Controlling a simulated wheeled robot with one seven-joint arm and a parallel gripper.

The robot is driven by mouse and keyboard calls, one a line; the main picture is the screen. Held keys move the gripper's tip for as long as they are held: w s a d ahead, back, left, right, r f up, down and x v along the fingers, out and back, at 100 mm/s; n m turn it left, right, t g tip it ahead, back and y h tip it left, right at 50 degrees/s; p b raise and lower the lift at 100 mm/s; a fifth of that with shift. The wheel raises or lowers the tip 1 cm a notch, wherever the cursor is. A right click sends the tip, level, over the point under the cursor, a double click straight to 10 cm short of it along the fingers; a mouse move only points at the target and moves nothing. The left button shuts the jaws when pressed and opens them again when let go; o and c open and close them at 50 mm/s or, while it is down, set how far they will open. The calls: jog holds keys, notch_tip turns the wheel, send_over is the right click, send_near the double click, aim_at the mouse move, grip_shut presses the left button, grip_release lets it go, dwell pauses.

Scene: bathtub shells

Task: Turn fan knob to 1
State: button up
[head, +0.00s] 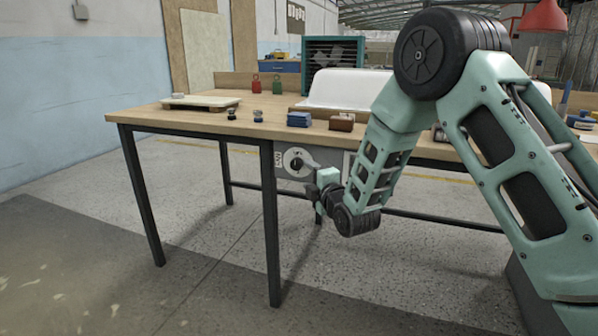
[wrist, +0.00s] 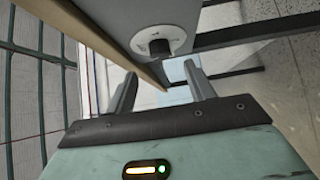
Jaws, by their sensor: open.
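The fan knob (head: 296,163) is dark, on a round white dial on a grey panel under the worktable's front edge. In the wrist view the knob (wrist: 160,47) stands out from its dial, above the gap between my fingertips. My gripper (head: 308,164) is at the panel, close to the dial's right side in the head view. In the wrist view its two grey fingers (wrist: 163,78) are spread with nothing between them, and the knob appears beyond them. Contact cannot be made out. The dial marks are too small to read, so the knob's setting cannot be told.
The wooden worktable (head: 190,118) overhangs the panel, with dark metal legs and rails below. A blue stack (head: 299,119), a brown block (head: 342,122), red and green weights (head: 277,85) and a white tub shell (head: 345,89) stand on top. The floor in front is clear.

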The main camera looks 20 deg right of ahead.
aim_at(298, 167)
jog(key=w, duration=0.4)
jog(key=w+a+b, duration=0.1)
jog(key=w, duration=0.1)
jog(key=shift+w, duration=0.4)
jog(key=c, duration=1)
